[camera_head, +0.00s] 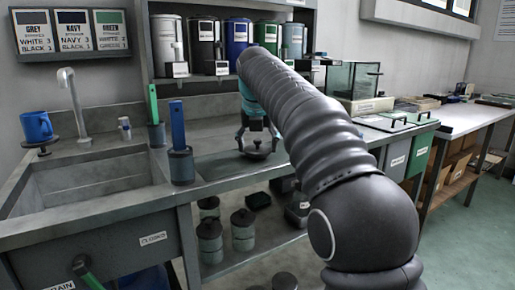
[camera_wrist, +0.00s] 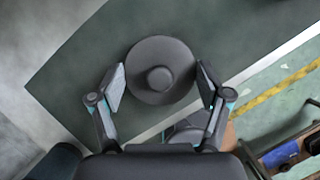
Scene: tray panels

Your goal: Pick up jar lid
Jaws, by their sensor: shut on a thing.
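The jar lid (camera_wrist: 160,72) is a dark grey round disc with a small knob at its centre. In the wrist view it lies between the two fingers of my gripper (camera_wrist: 161,84), one pad at its left edge and one at its right. In the head view my gripper (camera_head: 257,138) points down over the counter, with the lid (camera_head: 258,153) at its fingertips, partly hidden by the fingers. My gripper is shut on the lid. I cannot tell whether the lid touches the dark mat (camera_head: 222,168) beneath.
Upright blue and green handles stand in dark holders (camera_head: 181,166) between sink and mat. Dark jars (camera_head: 243,230) stand on the shelf below. A glass box (camera_head: 352,82) stands at the right.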

